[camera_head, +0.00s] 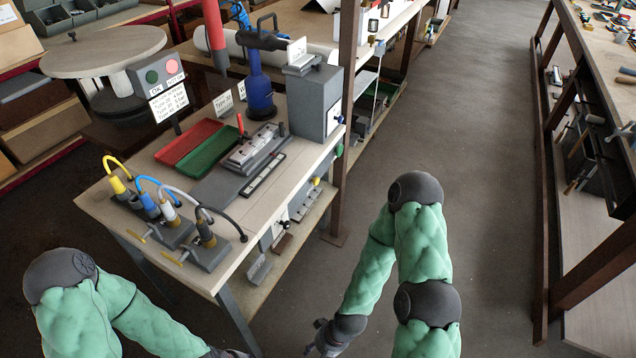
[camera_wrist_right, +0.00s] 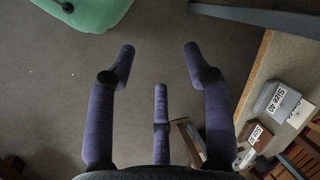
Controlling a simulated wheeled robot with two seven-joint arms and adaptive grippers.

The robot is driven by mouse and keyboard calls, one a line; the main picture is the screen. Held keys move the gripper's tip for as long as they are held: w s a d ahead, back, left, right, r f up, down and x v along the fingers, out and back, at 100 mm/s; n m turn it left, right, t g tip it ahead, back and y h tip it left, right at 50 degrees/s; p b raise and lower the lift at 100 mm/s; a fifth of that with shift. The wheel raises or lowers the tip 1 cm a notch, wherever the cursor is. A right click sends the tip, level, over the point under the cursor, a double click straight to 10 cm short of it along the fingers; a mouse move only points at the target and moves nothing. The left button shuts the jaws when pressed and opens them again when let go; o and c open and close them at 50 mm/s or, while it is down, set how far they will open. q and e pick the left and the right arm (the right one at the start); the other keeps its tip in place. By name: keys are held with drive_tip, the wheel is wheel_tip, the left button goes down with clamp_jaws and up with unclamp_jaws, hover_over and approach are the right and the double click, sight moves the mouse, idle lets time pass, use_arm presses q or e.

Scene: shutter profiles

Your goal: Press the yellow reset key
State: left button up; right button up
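A small yellow knob (camera_head: 315,181), which looks like the yellow reset key, sits at the front edge of the workbench (camera_head: 120,200), below the grey box. My right gripper (camera_head: 322,342) is low in front of the bench, below and apart from the yellow knob. In the right wrist view its purple fingers (camera_wrist_right: 160,65) are spread, with nothing between them but floor. My left gripper (camera_head: 228,353) is at the bottom edge of the head view, mostly cut off, so its fingers cannot be made out.
The grey box (camera_head: 316,100) with a blue knob stands at the bench's right end. Cabled tools (camera_head: 150,205) stand at the left, beside red (camera_head: 190,142) and green (camera_head: 210,150) trays. A brown post (camera_head: 347,100) rises behind the bench corner. The aisle floor (camera_head: 470,130) is clear.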

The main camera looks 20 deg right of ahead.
clamp_jaws()
idle(1.1)
